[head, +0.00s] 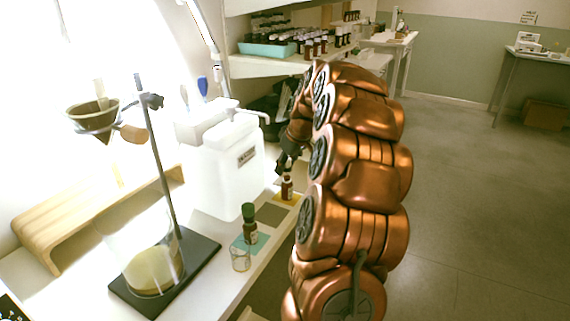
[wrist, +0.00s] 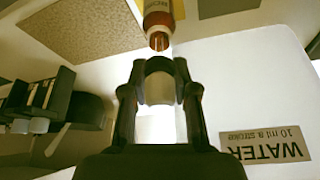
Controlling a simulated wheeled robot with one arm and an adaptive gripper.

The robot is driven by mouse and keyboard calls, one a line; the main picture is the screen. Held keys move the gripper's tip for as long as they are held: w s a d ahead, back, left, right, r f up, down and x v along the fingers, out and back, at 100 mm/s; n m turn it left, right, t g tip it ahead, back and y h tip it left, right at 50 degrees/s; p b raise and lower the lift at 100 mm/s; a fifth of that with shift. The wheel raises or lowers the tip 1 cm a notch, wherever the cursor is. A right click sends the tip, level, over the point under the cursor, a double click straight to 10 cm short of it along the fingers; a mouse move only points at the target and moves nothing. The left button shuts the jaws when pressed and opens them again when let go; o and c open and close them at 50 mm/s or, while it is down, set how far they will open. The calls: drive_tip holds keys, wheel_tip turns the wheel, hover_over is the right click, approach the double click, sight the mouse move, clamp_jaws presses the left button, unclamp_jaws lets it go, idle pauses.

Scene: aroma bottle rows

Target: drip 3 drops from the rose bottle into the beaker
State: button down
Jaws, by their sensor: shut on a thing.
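In the wrist view my gripper (wrist: 160,75) is shut on a pale cap (wrist: 160,90), which looks apart from the neck. A green-capped bottle (head: 250,229) stands on a teal mat (head: 262,240).
A white water jug (head: 225,165) stands left of my gripper. An empty brown mat (head: 272,217) lies between the bottles. A black-based stand (head: 200,262) holds a large glass vessel (head: 152,265). A shelf (head: 270,66) with many bottles is at the back.

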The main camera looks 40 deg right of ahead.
drive_tip(key=shift+f+b, duration=0.4)
drive_tip(key=shift+f, duration=0.75)
drive_tip(key=c, duration=1.4)
unclamp_jaws()
drive_tip(key=shift+c, duration=0.7)
drive_tip(key=shift+r, duration=0.1)
drive_tip(key=shift+r+p, duration=1.35)
drive_tip(key=shift+r, duration=2.95)
